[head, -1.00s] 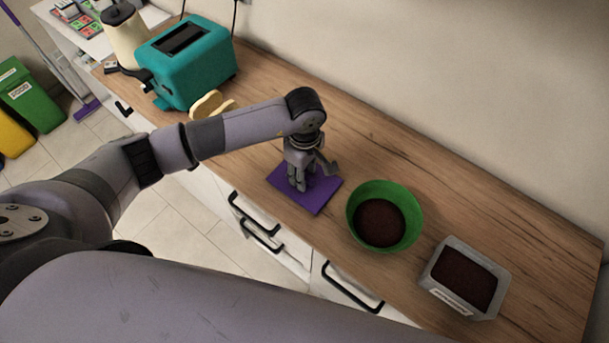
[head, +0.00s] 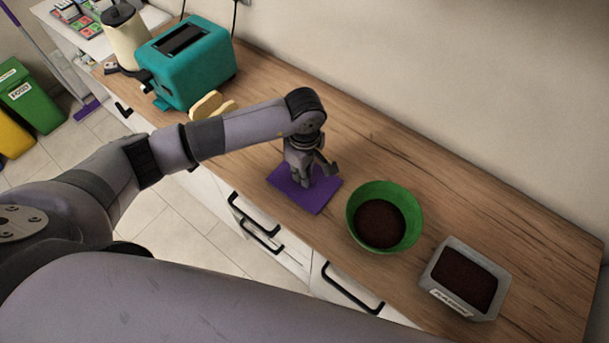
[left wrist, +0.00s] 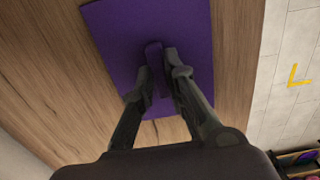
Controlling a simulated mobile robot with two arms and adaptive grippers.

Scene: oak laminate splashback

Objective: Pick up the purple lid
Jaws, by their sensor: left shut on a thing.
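The purple lid (head: 318,199) is a flat square lying on the wooden counter near its front edge. It also shows in the left wrist view (left wrist: 115,40), where a raised purple handle (left wrist: 153,55) stands at its middle. My left gripper (head: 301,184) points down over the lid. In the left wrist view my left gripper (left wrist: 157,80) has its two fingers on either side of the handle, shut on it. My right gripper is not in view.
Right of the lid stands a green bowl (head: 413,234) with dark brown contents, then a grey container (head: 491,309) with similar contents. A teal toaster (head: 207,72), bread slices (head: 207,104) and a cream kettle (head: 124,42) are at the left. Counter behind the lid is clear.

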